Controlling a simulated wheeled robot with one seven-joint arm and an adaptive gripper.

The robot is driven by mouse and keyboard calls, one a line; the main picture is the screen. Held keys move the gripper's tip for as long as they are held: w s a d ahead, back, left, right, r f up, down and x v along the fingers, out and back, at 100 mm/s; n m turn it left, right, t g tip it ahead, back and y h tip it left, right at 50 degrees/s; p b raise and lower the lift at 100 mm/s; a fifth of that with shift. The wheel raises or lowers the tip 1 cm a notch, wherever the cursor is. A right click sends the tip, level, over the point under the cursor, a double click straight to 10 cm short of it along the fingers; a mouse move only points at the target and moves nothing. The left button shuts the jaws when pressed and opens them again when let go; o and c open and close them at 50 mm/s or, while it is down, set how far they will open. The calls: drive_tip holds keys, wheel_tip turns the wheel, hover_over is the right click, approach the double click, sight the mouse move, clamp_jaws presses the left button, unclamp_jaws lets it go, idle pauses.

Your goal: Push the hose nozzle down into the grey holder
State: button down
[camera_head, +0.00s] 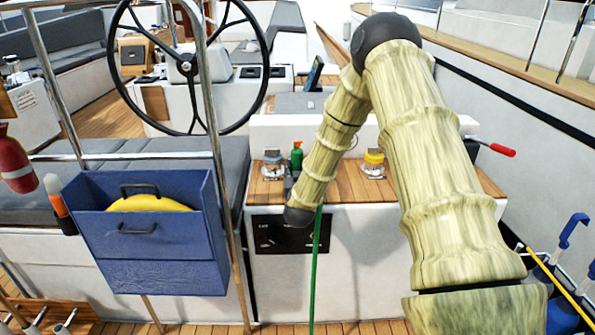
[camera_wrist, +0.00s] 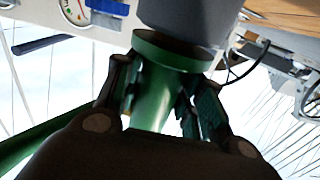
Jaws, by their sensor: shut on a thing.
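My gripper (camera_wrist: 155,100) is shut on the green hose nozzle (camera_wrist: 158,88), with one finger on each side of its tapering body. The nozzle's wide rim is right against a dark grey cylinder (camera_wrist: 185,22), which looks like the holder; how far one sits inside the other cannot be told. A green piece (camera_head: 297,156) stands just left of my forearm, probably the nozzle. The green hose (camera_head: 316,270) hangs down in front of the white cabinet.
On the wooden counter (camera_head: 345,190) are a grey-topped fitting (camera_head: 272,160) and a yellow-topped one (camera_head: 373,160). A steering wheel (camera_head: 190,65) stands behind. A blue box (camera_head: 150,270) hangs at left, near steel rails. A red-handled lever (camera_head: 500,149) sticks out at right.

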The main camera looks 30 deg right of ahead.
drive_tip(key=shift+f+b, duration=0.35)
drive_tip(key=shift+f, duration=0.15)
idle(0.6)
drive_tip(key=c, duration=1.2)
unclamp_jaws()
drive_tip(key=shift+o, duration=0.2)
drive_tip(key=p+v, duration=0.1)
drive_tip(key=v, duration=1)
